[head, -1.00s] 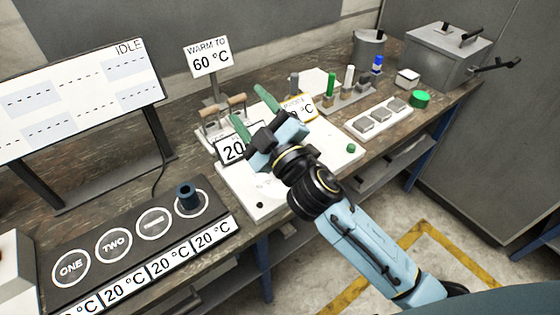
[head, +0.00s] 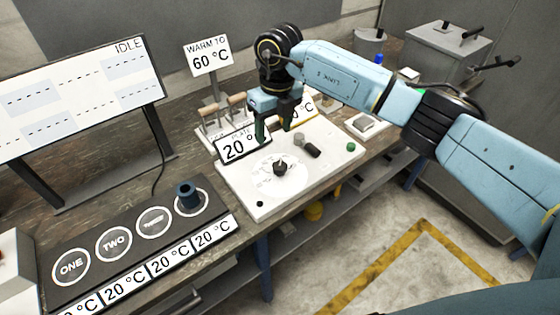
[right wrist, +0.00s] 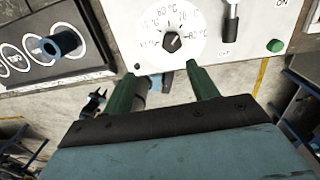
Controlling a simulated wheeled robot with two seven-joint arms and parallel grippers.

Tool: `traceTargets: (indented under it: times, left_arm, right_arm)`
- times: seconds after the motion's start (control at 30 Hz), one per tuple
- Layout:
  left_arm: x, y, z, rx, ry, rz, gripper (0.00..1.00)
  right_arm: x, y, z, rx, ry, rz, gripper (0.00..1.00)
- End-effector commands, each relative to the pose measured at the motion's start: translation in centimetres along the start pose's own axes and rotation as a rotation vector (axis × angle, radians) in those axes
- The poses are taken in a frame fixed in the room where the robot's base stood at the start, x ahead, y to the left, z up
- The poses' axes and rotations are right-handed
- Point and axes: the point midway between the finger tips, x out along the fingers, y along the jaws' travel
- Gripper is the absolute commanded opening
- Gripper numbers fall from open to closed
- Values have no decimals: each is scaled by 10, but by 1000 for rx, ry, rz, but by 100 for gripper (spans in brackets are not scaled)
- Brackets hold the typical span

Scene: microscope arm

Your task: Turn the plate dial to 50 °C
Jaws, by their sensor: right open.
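The plate dial (head: 280,168) is a black knob on a round white scale, on the white plate unit (head: 248,196). In the right wrist view the dial (right wrist: 172,41) shows with temperature marks around it; I cannot tell its exact setting. The plate display (head: 240,147) reads 20 °, its end hidden by my arm. My right gripper (head: 274,128) points down above the unit, behind and above the dial in the head view. Its green fingers (right wrist: 160,72) are apart with nothing between them, and the dial is beyond them. My left gripper is not in view.
A black switch lever (right wrist: 231,22) and a green button (head: 350,146) sit on the unit right of the dial. A sign (head: 208,57) reads warm to 60 °C. A dark numbered panel (head: 135,240) with a blue-grey cylinder (head: 187,196) lies left. A screen (head: 75,95) reads IDLE.

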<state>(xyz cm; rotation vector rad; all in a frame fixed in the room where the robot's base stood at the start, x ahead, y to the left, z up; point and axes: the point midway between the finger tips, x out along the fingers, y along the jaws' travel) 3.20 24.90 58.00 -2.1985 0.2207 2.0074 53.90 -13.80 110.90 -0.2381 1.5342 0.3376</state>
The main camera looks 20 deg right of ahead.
Motion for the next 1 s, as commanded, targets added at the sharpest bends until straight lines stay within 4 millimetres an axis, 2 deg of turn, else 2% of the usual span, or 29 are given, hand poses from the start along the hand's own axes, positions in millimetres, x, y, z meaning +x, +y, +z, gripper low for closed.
traceTargets:
  times: [0.03, 0.17, 0.27, 0.7, 0.83, 1.0]
  left_arm:
    - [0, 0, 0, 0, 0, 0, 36]
    - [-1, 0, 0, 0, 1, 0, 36]
    - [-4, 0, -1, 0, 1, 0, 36]
    - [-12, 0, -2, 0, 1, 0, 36]
    - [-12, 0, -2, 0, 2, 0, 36]
    - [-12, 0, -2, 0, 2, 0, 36]
  right_arm:
    - [-4, -9, -1, 11, 14, -34, 59]
    - [0, -17, -3, 23, 32, -65, 59]
    - [14, -17, -4, 23, 33, -63, 59]
    - [102, -21, -6, 21, 31, -59, 59]
    - [118, -22, -6, 20, 29, -59, 59]
    - [126, -23, -6, 20, 28, -59, 59]
